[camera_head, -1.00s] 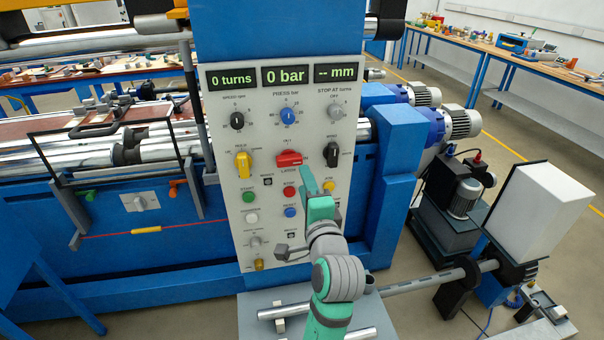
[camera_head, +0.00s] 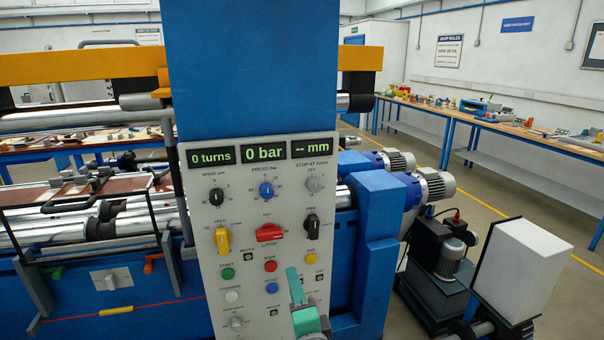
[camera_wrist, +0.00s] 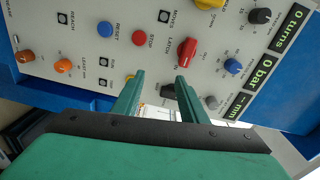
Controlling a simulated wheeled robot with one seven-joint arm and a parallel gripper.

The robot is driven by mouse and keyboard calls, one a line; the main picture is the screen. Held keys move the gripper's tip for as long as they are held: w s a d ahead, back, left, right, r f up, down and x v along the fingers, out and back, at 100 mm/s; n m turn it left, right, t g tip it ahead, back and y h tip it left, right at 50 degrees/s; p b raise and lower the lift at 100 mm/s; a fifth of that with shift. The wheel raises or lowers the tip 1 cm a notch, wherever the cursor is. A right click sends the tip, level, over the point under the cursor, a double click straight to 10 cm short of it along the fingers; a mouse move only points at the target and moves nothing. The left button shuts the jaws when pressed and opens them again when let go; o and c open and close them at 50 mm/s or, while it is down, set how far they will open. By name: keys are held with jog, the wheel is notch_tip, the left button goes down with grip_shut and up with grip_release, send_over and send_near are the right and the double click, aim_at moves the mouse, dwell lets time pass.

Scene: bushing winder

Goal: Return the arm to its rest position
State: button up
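My gripper (camera_head: 297,290) is in front of the lower right part of the grey control panel (camera_head: 190,245), low in the head view. In the wrist view its two green fingers (camera_wrist: 158,97) stand apart with nothing between them. The panel faces the wrist camera and appears turned in that view. A red latch knob (camera_head: 269,232) is above the gripper in the head view and beside the fingers in the wrist view (camera_wrist: 187,52). Whether the fingers touch the panel cannot be told, but a gap seems to show. Most of my arm is below the head view's edge.
The blue winder frame (camera_head: 376,230) stands right of the panel. A white box (camera_head: 522,268) on a stand is at the lower right. Rollers and a black guard frame are at the left. A workbench (camera_head: 500,140) runs along the back right, with open floor before it.

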jog(key=s+d+f+n+g+h, duration=0.1)
jog(key=s+d+f+n+h, duration=0.15)
jog(key=s+f, duration=0.7)
jog(key=s+d+f+n+h, duration=0.15)
jog(key=s+f+n, duration=0.25)
jog(key=s+f, duration=0.55)
jog(key=s+a+f+n, duration=0.1)
jog(key=s+f+n, duration=0.1)
jog(key=s, duration=1)
jog(key=s+a+f+n, duration=0.1)
jog(key=s+f+n, duration=0.2)
jog(key=s, duration=0.9)
jog(key=shift+s+f+n+g, duration=0.2)
jog(key=shift+n+g, duration=0.2)
jog(key=shift+n, duration=0.85)
